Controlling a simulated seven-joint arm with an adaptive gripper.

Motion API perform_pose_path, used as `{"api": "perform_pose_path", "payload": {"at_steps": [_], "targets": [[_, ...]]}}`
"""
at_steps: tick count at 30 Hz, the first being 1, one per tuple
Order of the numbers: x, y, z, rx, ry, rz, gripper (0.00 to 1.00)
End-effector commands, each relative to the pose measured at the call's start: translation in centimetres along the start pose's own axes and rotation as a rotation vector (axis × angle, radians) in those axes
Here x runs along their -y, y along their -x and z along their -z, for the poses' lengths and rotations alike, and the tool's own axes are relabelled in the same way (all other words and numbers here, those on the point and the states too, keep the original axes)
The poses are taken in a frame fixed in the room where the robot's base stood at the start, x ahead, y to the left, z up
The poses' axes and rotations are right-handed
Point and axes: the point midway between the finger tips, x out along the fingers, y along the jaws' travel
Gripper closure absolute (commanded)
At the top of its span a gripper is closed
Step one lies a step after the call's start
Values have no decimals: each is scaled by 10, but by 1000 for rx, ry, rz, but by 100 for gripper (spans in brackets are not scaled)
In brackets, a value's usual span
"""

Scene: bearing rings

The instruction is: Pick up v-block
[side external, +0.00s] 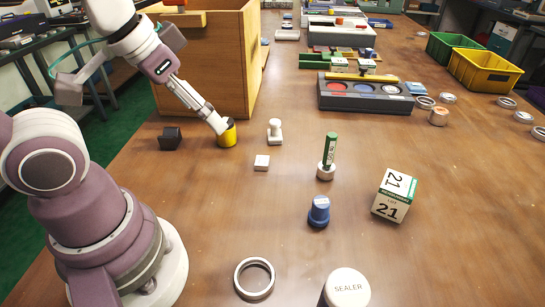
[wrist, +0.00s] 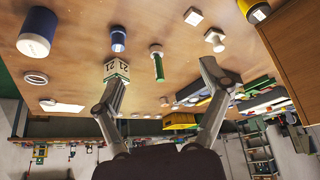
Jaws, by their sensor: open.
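The v-block appears to be the small dark block (side external: 171,138) with a notched top, on the table left of the yellow cylinder in the side view. I cannot make it out in the wrist view. My gripper (side external: 217,124) hangs above the table, to the right of the dark block, its tips overlapping the yellow cylinder in the side view. In the wrist view my gripper (wrist: 162,76) has its two fingers spread wide with nothing held between them.
A yellow cylinder (side external: 227,135) stands near a wooden box (side external: 225,60). A white knobbed piece (side external: 275,133), a white square block (side external: 262,162), a green-handled tool (side external: 329,155), a blue piece (side external: 318,211) and a number cube (side external: 394,195) stand to the right. A ring (side external: 254,278) lies in front.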

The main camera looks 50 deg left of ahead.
Motion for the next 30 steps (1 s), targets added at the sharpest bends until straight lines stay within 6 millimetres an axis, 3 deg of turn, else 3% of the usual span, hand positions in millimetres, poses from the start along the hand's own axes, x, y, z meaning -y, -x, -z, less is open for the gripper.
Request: {"api": "perform_pose_path", "payload": {"at_steps": [9, 14, 17, 21, 23, 27, 30], "targets": [[0, 0, 1, 2, -2, 1, 15], [23, -3, 24, 71, -81, 29, 15], [60, -14, 47, 160, -186, 52, 15], [134, -40, 59, 310, -353, 53, 15], [169, -54, 53, 380, -430, 38, 15], [237, -84, 21, 521, -599, -35, 15], [264, -97, -3, 581, -685, -90, 15]]}}
